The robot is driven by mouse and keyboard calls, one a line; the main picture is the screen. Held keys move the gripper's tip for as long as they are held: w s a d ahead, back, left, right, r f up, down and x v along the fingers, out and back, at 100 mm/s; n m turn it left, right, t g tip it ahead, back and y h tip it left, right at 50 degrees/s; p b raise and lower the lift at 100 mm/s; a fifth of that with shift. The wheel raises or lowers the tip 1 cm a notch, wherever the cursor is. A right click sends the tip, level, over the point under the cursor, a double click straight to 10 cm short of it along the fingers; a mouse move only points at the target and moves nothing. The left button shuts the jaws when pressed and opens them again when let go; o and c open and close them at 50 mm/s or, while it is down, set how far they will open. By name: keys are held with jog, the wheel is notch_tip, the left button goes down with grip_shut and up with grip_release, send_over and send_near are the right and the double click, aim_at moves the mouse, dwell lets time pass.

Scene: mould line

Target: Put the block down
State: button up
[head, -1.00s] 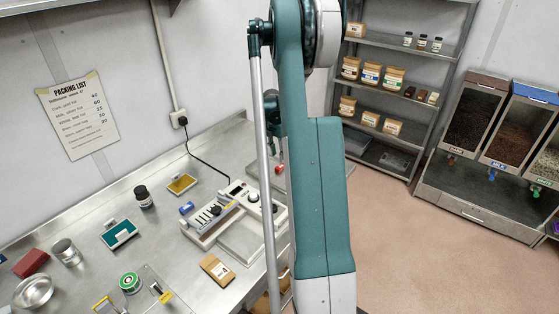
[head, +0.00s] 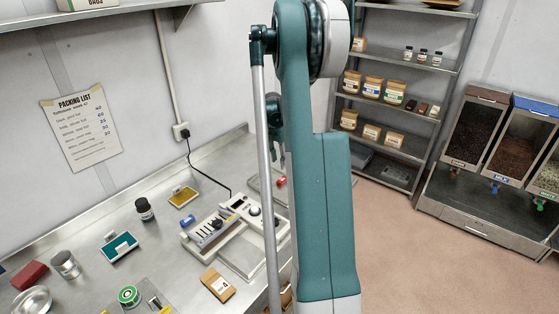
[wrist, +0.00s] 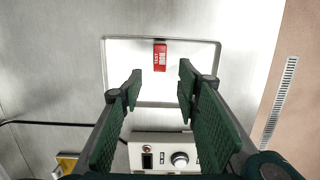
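A small red block (wrist: 160,57) with white lettering lies in a shallow metal tray (wrist: 120,72) in the wrist view. My gripper (wrist: 160,79) is open, its two dark green fingers wide apart with nothing between them. The block shows beyond the fingertips, in line with the gap, and is apart from both fingers. In the head view a small red piece, apparently the same block (head: 281,181), shows just left of my arm. My gripper is mostly hidden behind my arm in that view.
A white device with a knob (wrist: 180,160) stands beside the tray, its cable (wrist: 50,122) running left. The bench also holds a brown packet (head: 218,284), a dark jar (head: 145,209), a teal tray (head: 119,246) and a dark red block (head: 29,275). Shelves (head: 395,105) stand at the back.

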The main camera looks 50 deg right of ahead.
dwell(0.3)
jog(key=a+r+m+t, duration=0.1)
jog(key=a+r+m, duration=0.35)
jog(key=a, duration=0.75)
jog(key=a+r+m+t, duration=0.1)
jog(key=a+r, duration=0.7)
jog(key=a, duration=0.4)
jog(key=a+r+m+t, duration=0.1)
jog(key=a+r+m, duration=0.2)
jog(key=a+r, duration=0.65)
jog(key=s+a+f+m+t, duration=0.1)
jog(key=s+a+m, duration=0.2)
jog(key=s+a, duration=0.3)
jog(key=s+a+f+m+t+y, duration=0.1)
jog(key=s+a+m, duration=0.2)
jog(key=s+a, duration=0.4)
jog(key=s+a+f+m+t, duration=0.1)
jog(key=s+a, duration=0.6)
jog(key=a, duration=1.1)
jog(key=shift+a+f+m+t+y, duration=0.15)
jog(key=shift+f+m+t+y, duration=0.35)
jog(key=shift+m, duration=0.75)
jog(key=shift+o, duration=0.3)
jog(key=shift+a+r, duration=0.1)
jog(key=shift+r, duration=0.1)
